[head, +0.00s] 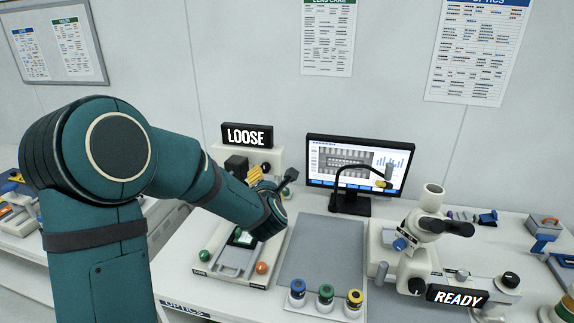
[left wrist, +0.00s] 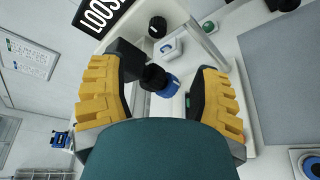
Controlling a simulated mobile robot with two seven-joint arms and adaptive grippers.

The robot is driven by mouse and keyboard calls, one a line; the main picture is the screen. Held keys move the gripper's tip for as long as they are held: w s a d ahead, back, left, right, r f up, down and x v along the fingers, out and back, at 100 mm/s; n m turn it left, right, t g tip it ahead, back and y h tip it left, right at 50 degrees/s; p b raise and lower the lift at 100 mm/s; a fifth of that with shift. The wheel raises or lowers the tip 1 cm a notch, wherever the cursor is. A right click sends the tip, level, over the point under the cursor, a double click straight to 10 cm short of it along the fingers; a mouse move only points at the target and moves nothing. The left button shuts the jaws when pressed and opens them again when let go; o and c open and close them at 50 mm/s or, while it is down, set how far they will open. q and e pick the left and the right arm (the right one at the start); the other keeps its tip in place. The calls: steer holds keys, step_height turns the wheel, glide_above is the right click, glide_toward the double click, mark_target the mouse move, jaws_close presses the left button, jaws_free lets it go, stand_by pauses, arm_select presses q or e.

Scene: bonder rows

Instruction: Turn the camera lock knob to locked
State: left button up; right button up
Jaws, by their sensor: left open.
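A round black knob (left wrist: 157,27) sits on the white fixture beside the sign; I cannot tell for certain which part is the lock knob. My left gripper (head: 271,174) is open. In the wrist view its yellow fingers (left wrist: 160,78) stand either side of the cylinder, contact unclear.
A white tray fixture (head: 206,266) with green and orange knobs lies under my arm. A monitor (head: 358,160) stands behind the grey mat (head: 316,245). A microscope (head: 420,240) with a READY sign (head: 457,296) is at right. Colored-top bottles (head: 326,298) line the front.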

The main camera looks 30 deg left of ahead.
mark_target(265, 169)
arm_select(q)
steer(key=p+x, duration=0.1)
steer(key=x, duration=0.6)
steer(key=p+x, duration=0.1)
steer(key=x, duration=0.5)
steer(key=shift+w+a, duration=0.25)
steer(key=shift+a, duration=0.2)
jaws_close()
